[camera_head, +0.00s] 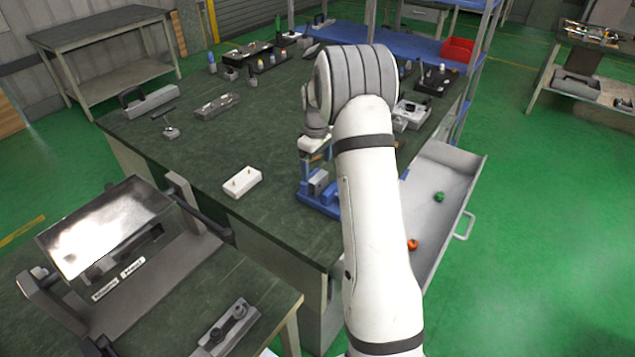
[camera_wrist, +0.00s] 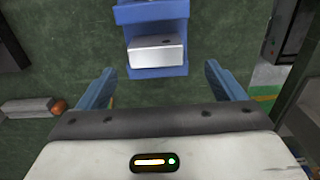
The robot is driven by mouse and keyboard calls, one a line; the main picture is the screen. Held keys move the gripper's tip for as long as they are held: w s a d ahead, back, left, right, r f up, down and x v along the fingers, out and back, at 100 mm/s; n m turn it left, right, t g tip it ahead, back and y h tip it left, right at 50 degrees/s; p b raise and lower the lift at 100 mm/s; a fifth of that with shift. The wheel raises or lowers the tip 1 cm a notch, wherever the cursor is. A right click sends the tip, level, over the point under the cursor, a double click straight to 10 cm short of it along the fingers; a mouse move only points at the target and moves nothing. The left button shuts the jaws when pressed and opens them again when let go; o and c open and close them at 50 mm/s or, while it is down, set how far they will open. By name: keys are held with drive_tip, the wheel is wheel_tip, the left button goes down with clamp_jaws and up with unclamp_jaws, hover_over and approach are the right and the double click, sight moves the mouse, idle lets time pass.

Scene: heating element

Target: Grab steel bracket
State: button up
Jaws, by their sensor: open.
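A silver-grey metal block, apparently the steel bracket (camera_wrist: 157,53), sits in a blue holder (camera_wrist: 152,14) in the wrist view. It has a flat face and a dark hole on top. My gripper (camera_wrist: 160,70) is open, its blue fingers apart on either side of the block's lower edge, with nothing held. In the head view the blue holder (camera_head: 319,206) stands on the dark green bench top with the grey block (camera_head: 318,181) in it.
A white block with two copper-coloured pins (camera_head: 242,181) lies left of the holder. An open drawer (camera_head: 440,165) holds a green and an orange-red item. A glossy-lidded machine (camera_head: 105,228) stands at the front left. Bench top between block and holder is clear.

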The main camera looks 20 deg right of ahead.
sight(319, 177)
drive_tip(key=f, duration=0.2)
drive_tip(key=f+p, duration=0.1)
drive_tip(key=f, duration=0.1)
drive_tip(key=f+p, duration=0.1)
drive_tip(key=f, duration=0.1)
drive_tip(key=shift+d, duration=0.3)
drive_tip(key=shift+c, duration=0.3)
drive_tip(key=c, duration=1.2)
drive_tip(key=shift+o, duration=0.2)
